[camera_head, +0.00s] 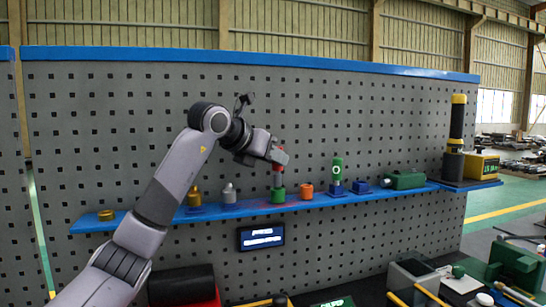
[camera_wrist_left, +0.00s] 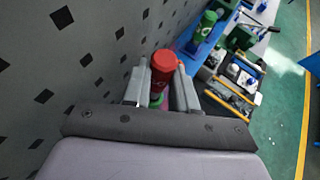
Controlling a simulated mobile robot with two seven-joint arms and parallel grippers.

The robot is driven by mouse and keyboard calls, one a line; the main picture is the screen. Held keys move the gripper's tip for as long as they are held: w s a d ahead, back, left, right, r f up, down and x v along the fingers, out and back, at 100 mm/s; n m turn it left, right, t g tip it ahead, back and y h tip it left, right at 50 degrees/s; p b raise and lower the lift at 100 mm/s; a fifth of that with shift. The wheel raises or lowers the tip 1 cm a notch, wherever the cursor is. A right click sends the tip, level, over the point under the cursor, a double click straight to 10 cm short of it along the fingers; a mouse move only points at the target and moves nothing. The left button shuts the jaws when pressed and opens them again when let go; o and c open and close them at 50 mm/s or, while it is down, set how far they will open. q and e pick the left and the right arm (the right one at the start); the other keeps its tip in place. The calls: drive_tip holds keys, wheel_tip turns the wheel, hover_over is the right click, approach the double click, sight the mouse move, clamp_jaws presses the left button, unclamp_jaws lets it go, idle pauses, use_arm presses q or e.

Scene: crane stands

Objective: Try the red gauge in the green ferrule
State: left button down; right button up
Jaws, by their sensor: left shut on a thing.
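The red gauge (camera_head: 278,169) is held upright in my left gripper (camera_head: 278,158), right above the green ferrule (camera_head: 278,195) on the blue shelf (camera_head: 240,208). Its lower end reaches down to the ferrule's top; I cannot tell whether it has entered the opening. In the left wrist view the red gauge (camera_wrist_left: 162,70) stands between the two grey fingers (camera_wrist_left: 161,84). A bit of green (camera_wrist_left: 156,101) shows below it. My right gripper is not in view.
On the shelf, an orange ring (camera_head: 307,191) stands just right of the ferrule, then a green-topped blue stand (camera_head: 337,177). Left of it are a grey piece (camera_head: 229,193) and brass pieces (camera_head: 194,197). A dark perforated panel (camera_head: 130,110) rises close behind.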

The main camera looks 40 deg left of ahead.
use_arm(q)
drive_tip(key=shift+f+b, duration=1)
drive_tip(key=shift+f, duration=0.4)
idle(0.4)
drive_tip(key=shift+r, duration=0.1)
wheel_tip(320, 180, up, 7)
drive_tip(key=p, duration=0.7)
drive_tip(key=shift+f, duration=0.2)
idle(0.5)
